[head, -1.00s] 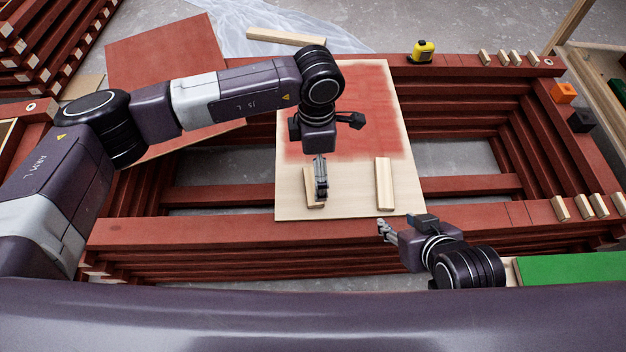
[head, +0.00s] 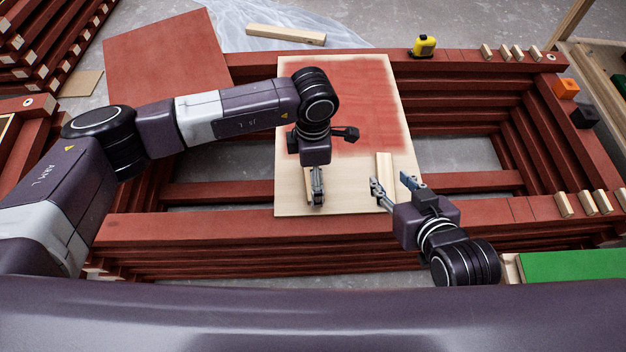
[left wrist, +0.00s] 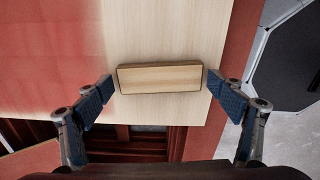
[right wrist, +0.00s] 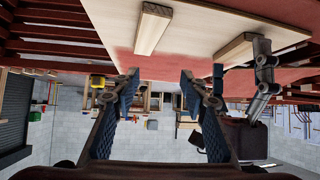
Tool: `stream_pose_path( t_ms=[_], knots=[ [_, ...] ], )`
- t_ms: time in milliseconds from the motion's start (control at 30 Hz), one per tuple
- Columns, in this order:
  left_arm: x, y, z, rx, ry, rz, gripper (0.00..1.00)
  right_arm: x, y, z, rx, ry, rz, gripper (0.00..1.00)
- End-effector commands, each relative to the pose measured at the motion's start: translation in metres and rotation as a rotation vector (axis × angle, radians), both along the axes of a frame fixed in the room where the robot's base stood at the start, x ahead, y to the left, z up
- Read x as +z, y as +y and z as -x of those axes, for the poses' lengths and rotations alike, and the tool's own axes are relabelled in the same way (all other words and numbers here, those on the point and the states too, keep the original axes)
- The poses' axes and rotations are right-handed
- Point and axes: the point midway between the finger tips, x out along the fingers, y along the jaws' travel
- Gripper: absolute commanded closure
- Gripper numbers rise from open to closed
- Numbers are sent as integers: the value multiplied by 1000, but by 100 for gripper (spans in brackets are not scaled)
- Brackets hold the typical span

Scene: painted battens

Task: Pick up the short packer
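The short packer (head: 308,180), a pale wooden block, lies on the part-painted board (head: 345,195), partly hidden by my left gripper (head: 317,192) in the head view. In the left wrist view the short packer (left wrist: 160,77) lies between the spread fingers of my left gripper (left wrist: 160,95), with a gap at each end. A longer pale block (head: 384,165) lies to its right on the board. My right gripper (head: 390,182) is open and empty near that block's near end. The right wrist view shows the longer block (right wrist: 152,30) and the short packer (right wrist: 236,48).
The board rests on stacked red battens (head: 180,228) with open gaps between them. A yellow tape measure (head: 423,46) and small pale blocks sit on the far rail. Orange (head: 566,88) and black (head: 584,116) blocks are at the right. A green panel (head: 575,266) lies near right.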

Motion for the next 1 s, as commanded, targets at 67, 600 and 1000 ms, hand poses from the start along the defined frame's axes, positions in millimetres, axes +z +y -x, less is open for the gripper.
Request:
stream_pose_path(
  t_ms=[67, 600, 1000],
  knots=[
    [0, 0, 0, 0, 0, 0, 25, 0, 0, 0, 0, 0, 0, 60],
    [9, 0, -1, 1, -2, 0, 37, -3, -1, 4, -1, 24, 6, 60],
    [85, -1, -2, 0, -5, 2, 37, -50, -26, 73, -27, 369, 81, 60]
  ],
)
